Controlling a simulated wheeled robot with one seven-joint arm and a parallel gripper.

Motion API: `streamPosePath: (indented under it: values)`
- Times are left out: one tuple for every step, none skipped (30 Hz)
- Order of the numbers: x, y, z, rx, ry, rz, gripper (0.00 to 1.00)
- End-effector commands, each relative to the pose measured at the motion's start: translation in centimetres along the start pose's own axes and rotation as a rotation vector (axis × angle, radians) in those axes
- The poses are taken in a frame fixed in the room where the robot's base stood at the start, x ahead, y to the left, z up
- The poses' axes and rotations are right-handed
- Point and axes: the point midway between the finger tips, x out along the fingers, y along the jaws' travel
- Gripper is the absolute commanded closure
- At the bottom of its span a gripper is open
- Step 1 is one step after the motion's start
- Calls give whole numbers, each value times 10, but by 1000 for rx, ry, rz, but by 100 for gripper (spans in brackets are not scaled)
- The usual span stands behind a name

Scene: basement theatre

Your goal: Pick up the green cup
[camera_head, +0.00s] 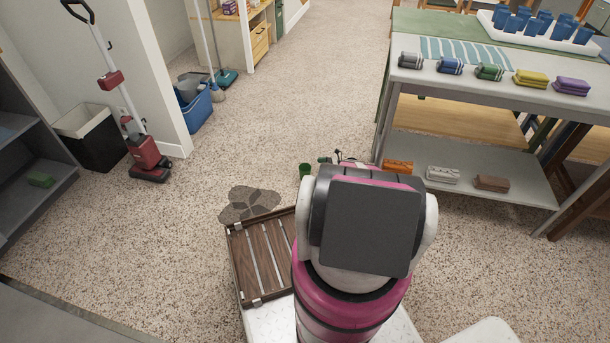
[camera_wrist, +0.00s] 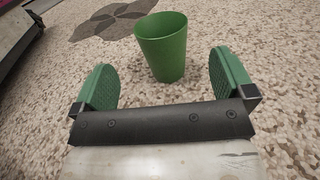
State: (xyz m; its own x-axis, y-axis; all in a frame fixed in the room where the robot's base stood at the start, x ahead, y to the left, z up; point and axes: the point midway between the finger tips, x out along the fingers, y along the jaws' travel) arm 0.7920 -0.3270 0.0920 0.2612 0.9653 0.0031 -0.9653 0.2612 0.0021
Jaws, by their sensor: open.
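The green cup (camera_wrist: 165,52) stands upright on the speckled floor in the wrist view, its open rim facing up. In the head view the green cup (camera_head: 305,170) shows small, just past my arm, which hides part of the floor around it. My gripper (camera_wrist: 160,80) is open in the wrist view, with one green finger pad on each side. The cup is ahead of the pads and roughly centred between them, and nothing is held. In the head view only a bit of my gripper (camera_head: 325,160) shows beyond my arm.
A grey patterned mat (camera_head: 248,203) lies on the floor left of the cup. A grey table (camera_head: 398,85) with folded cloths, a lower shelf and a tray of blue cups (camera_head: 545,27) stands at the right. A vacuum (camera_head: 148,155) stands at the left. The floor beyond the cup is clear.

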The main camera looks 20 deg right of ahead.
Motion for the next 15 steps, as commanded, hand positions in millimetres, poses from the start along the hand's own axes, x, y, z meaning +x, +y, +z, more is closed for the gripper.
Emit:
streamPosePath:
  values:
    - [7,1,1,0,1,1,0]
    - [11,1,1,0,1,1,0]
    - [18,1,1,-1,1,2,0]
    - [22,1,2,-1,1,2,0]
    - [28,1,2,-1,1,3,0]
    - [34,1,2,-1,1,3,0]
    - [38,1,1,-1,1,2,0]
    - [41,1,1,-1,2,2,0]
    - [45,1,1,-1,3,2,0]
    - [47,1,1,-1,3,1,0]
    - [48,1,1,-2,3,1,0]
    - [50,1,1,-2,3,2,0]
    - [52,1,1,-2,3,2,0]
    - [54,1,1,-2,3,2,0]
    - [57,1,1,-2,3,2,0]
